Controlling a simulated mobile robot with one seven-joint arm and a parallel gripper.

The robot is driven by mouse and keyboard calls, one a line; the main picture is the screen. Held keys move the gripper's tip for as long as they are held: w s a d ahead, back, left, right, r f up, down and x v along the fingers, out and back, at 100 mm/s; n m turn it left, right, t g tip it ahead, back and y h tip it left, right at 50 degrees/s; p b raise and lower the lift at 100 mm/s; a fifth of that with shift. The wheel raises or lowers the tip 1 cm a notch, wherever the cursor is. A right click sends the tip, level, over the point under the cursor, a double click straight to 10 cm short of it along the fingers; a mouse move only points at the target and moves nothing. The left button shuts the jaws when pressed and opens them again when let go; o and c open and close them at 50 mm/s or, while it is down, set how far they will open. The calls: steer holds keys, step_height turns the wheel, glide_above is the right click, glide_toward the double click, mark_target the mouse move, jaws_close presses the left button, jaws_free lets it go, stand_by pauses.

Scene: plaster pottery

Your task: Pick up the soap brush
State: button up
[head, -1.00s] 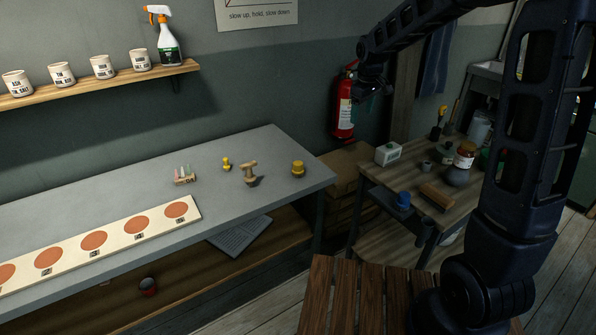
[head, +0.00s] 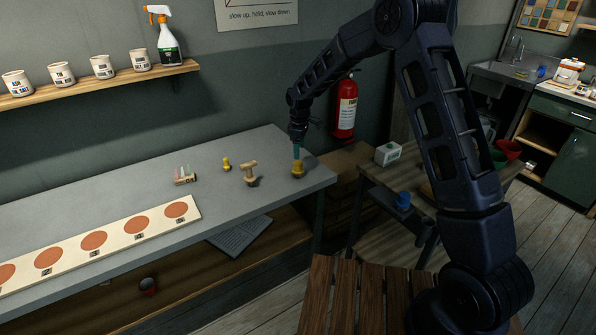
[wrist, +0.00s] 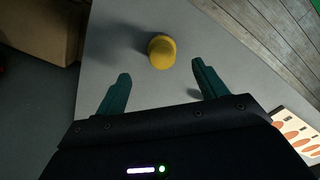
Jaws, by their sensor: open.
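A small round yellow piece with a domed top (head: 298,169), which looks to be the soap brush, stands near the right end of the grey bench. My gripper (head: 296,156) points down at it, with the teal fingers just above it or beside its top. In the wrist view the yellow piece (wrist: 161,50) lies between the lines of the two fingers, a little past the tips. My gripper (wrist: 162,72) is open and empty, with a gap on either side of the piece. Its underside is hidden.
On the grey bench (head: 110,195), a wooden-handled tool (head: 250,174), a small yellow stamp-like piece (head: 226,163) and a small rack (head: 184,176) stand to the left. A board with orange discs (head: 132,228) lies nearer. A fire extinguisher (head: 345,112) hangs behind.

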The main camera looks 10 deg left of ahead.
mark_target(298, 163)
step_height(298, 163, down, 5)
steer(key=shift+f, duration=0.1)
steer(key=shift+s+a+f, duration=0.1)
steer(key=shift+a+f, duration=0.05)
steer(key=shift+f, duration=1.15)
steer(key=shift+a+f, duration=0.15)
steer(key=shift+f, duration=1.15)
steer(key=c, duration=1)
